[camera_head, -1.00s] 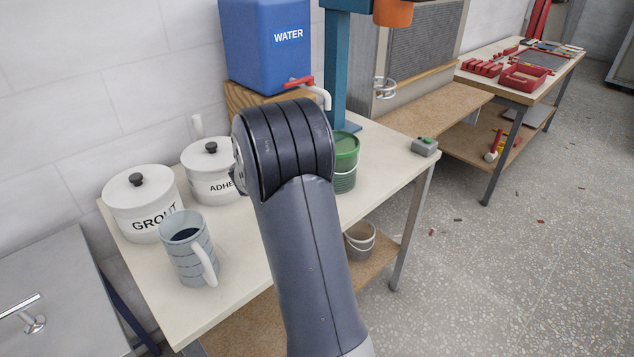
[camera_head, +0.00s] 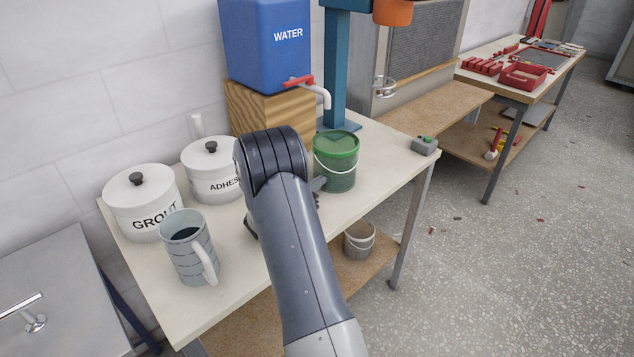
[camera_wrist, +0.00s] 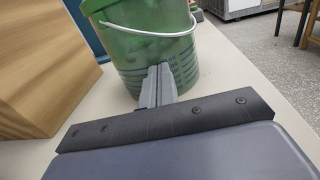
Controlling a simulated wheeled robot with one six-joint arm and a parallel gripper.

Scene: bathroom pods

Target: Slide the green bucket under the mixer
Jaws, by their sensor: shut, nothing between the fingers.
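The green bucket (camera_head: 336,172) with a lid and a pale wire handle stands upright on the cream table. The mixer (camera_head: 335,75) is a teal upright on a base plate behind the bucket, with an orange head (camera_head: 392,12) at the top edge. My gripper is mostly hidden behind my arm in the head view; a dark piece of it shows at the bucket's left side. In the wrist view my gripper (camera_wrist: 158,78) is shut and empty, its fingertips at the lower wall of the bucket (camera_wrist: 130,45). I cannot tell whether they touch.
A blue water tank (camera_head: 265,50) sits on a wooden block (camera_head: 265,112), its red-handled tap reaching toward the bucket. White grout (camera_head: 140,195) and adhesive (camera_head: 208,172) pots and a grey jug (camera_head: 188,250) stand left. A button box (camera_head: 425,146) sits at the right table edge (camera_head: 400,178).

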